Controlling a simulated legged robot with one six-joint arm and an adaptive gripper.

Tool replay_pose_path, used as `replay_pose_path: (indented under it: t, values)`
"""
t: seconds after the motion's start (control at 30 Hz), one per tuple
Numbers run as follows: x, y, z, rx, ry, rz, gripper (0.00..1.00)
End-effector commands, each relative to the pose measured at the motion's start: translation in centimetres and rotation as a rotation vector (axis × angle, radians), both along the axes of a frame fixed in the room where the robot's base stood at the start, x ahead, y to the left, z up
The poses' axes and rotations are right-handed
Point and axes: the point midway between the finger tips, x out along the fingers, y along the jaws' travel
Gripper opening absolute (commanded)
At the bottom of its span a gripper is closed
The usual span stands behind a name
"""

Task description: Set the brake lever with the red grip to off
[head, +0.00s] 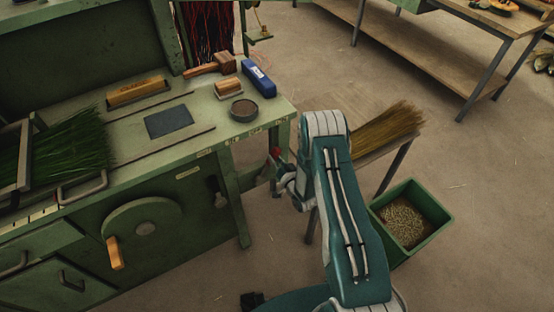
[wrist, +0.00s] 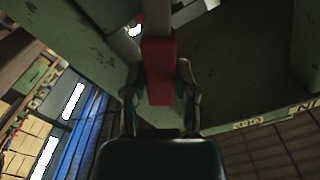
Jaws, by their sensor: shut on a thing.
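The brake lever's red grip (head: 276,152) shows at the right end of the green bench, just left of my arm. In the wrist view the red grip (wrist: 158,68) is upright in the middle, with a pale lever shaft above it. My gripper (wrist: 158,84) is shut on the red grip, one finger on each side of it. In the head view my gripper (head: 277,168) is small and partly hidden by my arm. The lever's pivot is hidden, and I cannot read its position from these frames.
Floor is open beyond.

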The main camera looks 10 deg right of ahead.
Motion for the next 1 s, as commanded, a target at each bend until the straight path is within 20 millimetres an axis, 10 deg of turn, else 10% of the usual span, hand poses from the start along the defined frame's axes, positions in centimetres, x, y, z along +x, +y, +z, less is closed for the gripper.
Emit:
replay_pose_path:
  t: [1.0]
  values:
    - [-1.8, 5.9, 1.7, -0.493, -0.166, 0.004, 0.0]
